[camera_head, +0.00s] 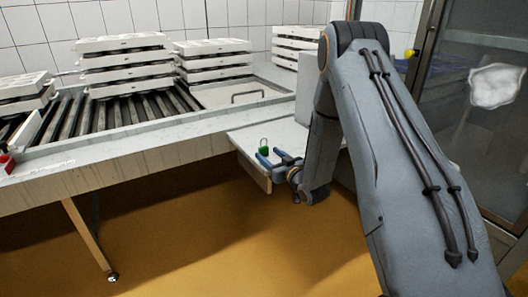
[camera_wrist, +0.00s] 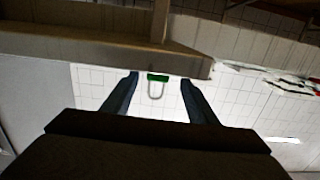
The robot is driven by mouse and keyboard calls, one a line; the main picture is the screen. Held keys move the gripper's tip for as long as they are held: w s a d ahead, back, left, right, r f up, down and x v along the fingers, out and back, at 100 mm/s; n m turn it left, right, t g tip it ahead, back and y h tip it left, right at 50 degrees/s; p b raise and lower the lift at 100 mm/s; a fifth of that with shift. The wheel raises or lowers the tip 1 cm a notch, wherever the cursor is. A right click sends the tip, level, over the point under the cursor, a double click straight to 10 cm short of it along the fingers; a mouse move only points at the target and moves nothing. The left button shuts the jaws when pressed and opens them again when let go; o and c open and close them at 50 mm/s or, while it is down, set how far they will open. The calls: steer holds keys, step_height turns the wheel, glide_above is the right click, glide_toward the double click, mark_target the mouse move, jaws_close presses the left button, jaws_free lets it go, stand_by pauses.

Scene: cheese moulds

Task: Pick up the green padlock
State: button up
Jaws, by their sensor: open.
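The green padlock (camera_head: 264,148) stands upright, shackle up, on a light side shelf (camera_head: 283,133) near its front edge. My gripper (camera_head: 270,156) is at that edge, its blue fingers open and pointing toward the padlock. In the wrist view, which looks upside down, the padlock (camera_wrist: 158,78) shows between the two open fingertips (camera_wrist: 160,79), with its pale shackle pointing down in the picture. The gripper holds nothing. I cannot tell how far the padlock is from the fingertips in depth.
Stacks of white cheese moulds (camera_head: 125,62) stand on a roller table (camera_head: 80,157) to the left. A pale upright block (camera_head: 308,95) stands at the back of the shelf, close to my arm. A glass door (camera_head: 475,110) is on the right. The yellow-brown floor (camera_head: 190,245) in front is clear.

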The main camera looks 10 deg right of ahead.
mark_target(265, 150)
steer(key=x, duration=0.5)
steer(key=shift+w+d+r, duration=0.1)
steer(key=shift+d+r, duration=0.05)
steer(key=shift+r, duration=0.05)
steer(key=shift+c, duration=0.3)
steer(key=c, duration=1.2)
steer(key=shift+r, duration=5)
